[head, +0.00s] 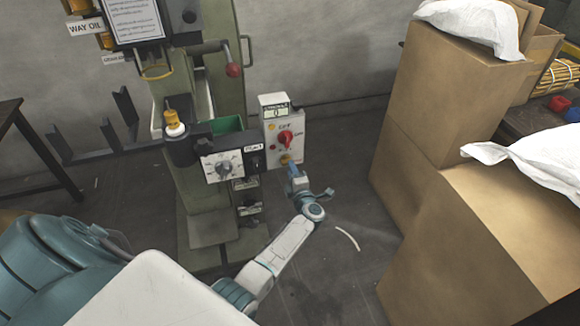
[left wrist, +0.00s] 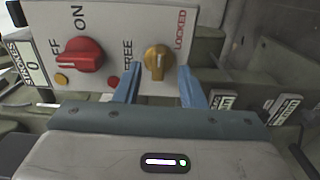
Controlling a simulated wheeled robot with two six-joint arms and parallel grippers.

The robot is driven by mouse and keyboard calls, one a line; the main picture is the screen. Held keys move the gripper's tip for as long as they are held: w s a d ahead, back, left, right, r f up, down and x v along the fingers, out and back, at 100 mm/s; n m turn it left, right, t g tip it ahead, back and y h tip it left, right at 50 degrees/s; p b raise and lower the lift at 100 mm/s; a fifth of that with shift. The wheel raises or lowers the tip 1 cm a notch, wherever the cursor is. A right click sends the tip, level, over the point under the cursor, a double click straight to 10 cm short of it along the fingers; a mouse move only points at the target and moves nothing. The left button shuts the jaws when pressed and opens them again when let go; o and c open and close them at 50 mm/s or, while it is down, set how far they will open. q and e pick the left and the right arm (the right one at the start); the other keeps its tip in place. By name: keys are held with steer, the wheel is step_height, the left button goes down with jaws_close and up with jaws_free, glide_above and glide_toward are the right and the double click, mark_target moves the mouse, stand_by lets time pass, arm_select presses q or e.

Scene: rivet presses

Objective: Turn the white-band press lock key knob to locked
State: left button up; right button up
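The lock key knob (left wrist: 157,60) is yellow-orange, on the press's white control panel (left wrist: 115,20). In the left wrist view it sits between the printed words FREE and LOCKED. Its white mark runs roughly up and down the picture, and I cannot tell its exact setting. The knob (head: 285,159) also shows small in the head view, low on the panel. My left gripper (left wrist: 159,70) is open, with one blue finger on each side of the knob's lower part. I cannot tell whether either finger touches it. My right gripper is not in view.
A red ON/OFF knob (left wrist: 85,54) sits beside the lock knob. A red-ball lever (head: 233,70) stands above. Cardboard boxes (head: 440,95) fill the right. The floor (head: 340,270) between is mostly clear.

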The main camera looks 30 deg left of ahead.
arm_select(q)
steer(key=v, duration=0.8)
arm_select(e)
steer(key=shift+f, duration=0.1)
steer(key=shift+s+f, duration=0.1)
